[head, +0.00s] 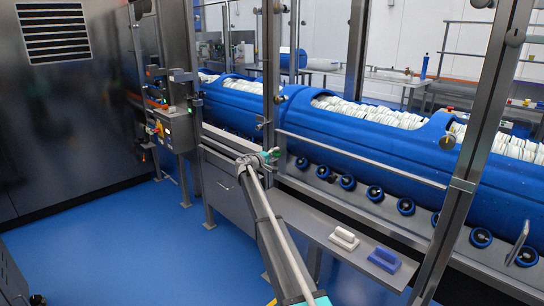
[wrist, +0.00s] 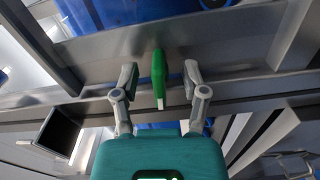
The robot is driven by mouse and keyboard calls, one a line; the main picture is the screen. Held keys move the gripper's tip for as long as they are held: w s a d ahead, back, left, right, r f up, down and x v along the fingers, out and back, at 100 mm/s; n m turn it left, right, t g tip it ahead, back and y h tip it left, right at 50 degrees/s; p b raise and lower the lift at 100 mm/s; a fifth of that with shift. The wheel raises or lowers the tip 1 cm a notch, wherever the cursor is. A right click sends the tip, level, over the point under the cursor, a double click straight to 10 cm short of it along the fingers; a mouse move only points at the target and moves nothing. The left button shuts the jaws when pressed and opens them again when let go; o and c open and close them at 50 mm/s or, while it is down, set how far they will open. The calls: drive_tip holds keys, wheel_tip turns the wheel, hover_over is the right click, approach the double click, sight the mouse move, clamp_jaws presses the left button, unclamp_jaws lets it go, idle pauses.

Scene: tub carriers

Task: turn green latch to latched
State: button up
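The green latch (wrist: 158,72) shows in the wrist view as a slim upright green handle with a pale lower tip, in front of a grey metal rail. My gripper (wrist: 161,78) is open, with one finger on each side of the latch. There is a visible gap between each finger and the latch, so neither touches it. In the head view my gripper (head: 262,158) is at the metal frame in front of the long blue tub. The latch is too small there to make out clearly beside the fingers.
The blue tub (head: 375,146) holds many pale stacked pieces, behind metal posts and rails. A white block with a handle (head: 344,238) and a blue one (head: 384,260) lie on the grey ledge. A control box (head: 176,130) stands at left. Blue floor is free there.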

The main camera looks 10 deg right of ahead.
drive_tip(key=shift+s+a, duration=0.1)
drive_tip(key=shift+a, duration=0.05)
drive_tip(key=v, duration=1.1)
drive_tip(key=shift+s+a, duration=0.15)
drive_tip(key=shift+a, duration=0.15)
